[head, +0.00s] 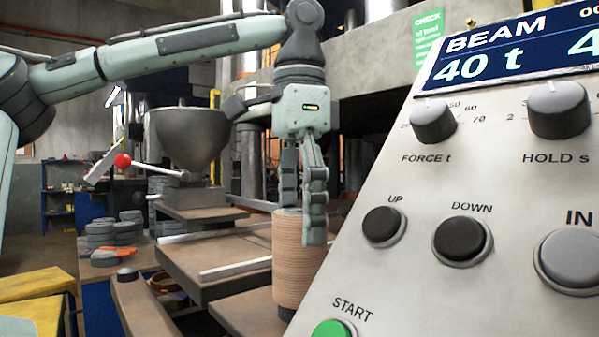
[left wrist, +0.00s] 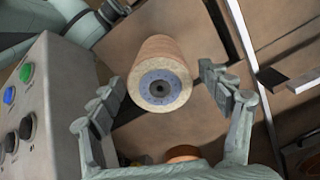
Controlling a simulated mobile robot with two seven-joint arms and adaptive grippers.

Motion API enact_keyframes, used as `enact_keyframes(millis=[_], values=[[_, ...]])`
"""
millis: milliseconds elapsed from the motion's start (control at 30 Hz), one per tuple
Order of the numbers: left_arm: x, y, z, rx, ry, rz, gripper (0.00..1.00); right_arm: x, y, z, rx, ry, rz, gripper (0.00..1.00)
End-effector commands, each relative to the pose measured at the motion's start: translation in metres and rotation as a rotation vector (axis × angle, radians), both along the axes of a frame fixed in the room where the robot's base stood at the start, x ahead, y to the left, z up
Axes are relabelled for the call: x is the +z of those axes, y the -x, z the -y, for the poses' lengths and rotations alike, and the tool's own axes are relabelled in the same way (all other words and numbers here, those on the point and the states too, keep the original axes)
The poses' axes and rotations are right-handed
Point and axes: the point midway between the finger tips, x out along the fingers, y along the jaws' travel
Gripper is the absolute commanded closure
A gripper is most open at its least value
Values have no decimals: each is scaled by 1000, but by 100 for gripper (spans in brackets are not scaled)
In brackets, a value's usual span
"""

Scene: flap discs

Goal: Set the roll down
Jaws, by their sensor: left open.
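The roll (head: 299,270) is a tan, ribbed cylinder standing upright beside the control panel in the head view. Its lower edge is partly hidden by the panel. In the left wrist view the roll (left wrist: 161,62) shows its top end, a blue-grey disc with a dark centre hole. My left gripper (head: 303,222) points down over the roll, its fingers open. In the left wrist view the fingers stand on both sides of the roll, with a visible gap on each side. My right gripper is in neither view.
The sloped control panel (head: 430,190) with knobs and buttons stands close at the right of the roll. A brown plate with a pale metal bar (head: 232,268) lies left of it. A red-knobbed lever (head: 123,160) and stacked grey discs (head: 100,233) are further left.

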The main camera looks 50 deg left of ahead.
Motion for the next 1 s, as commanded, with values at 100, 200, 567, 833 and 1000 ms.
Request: enact_keyframes(millis=[100,200,567,833,1000], values=[[28,-1,0,3,-1,3,22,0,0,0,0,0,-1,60],[47,0,0,2,0,1,22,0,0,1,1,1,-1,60],[77,0,0,-1,0,-1,22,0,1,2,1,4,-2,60],[77,0,0,-1,0,-1,22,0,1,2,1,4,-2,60],[77,0,0,-1,0,-1,22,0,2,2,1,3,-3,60]])
